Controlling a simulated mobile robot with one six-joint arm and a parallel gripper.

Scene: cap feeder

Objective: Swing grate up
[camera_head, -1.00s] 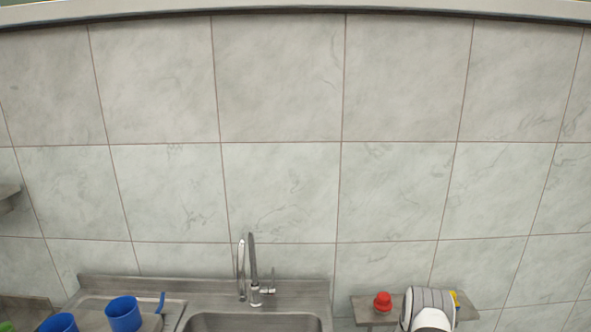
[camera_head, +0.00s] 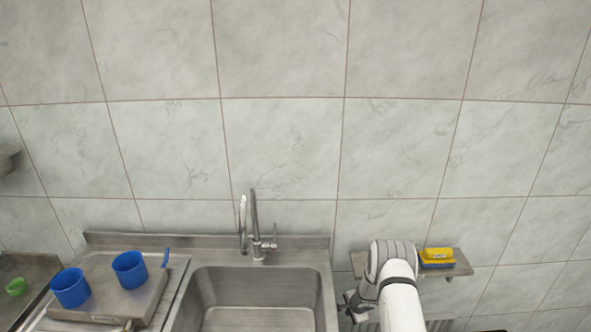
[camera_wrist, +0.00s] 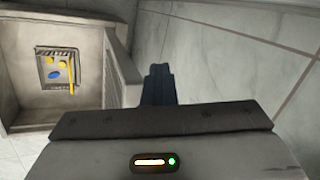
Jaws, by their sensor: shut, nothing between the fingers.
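The grate looks to be the pale slatted panel (camera_wrist: 118,80) standing open at the side of a grey box in the wrist view. In the head view, a slatted edge (camera_head: 438,325) shows at the bottom, beneath the small shelf. My gripper (camera_wrist: 160,72) is shut and empty, with dark fingers together. In the wrist view the fingers appear just right of the slatted panel; I cannot tell whether they touch it. In the head view my gripper (camera_head: 350,306) is left of my arm, below the shelf.
The open grey box (camera_wrist: 30,95) holds a panel with yellow and blue parts (camera_wrist: 56,68). The small shelf (camera_head: 461,262) carries a yellow and blue item (camera_head: 438,256). The sink (camera_head: 258,300) is left of my arm. Blue cups (camera_head: 130,269) stand farther left. A tiled wall is close behind.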

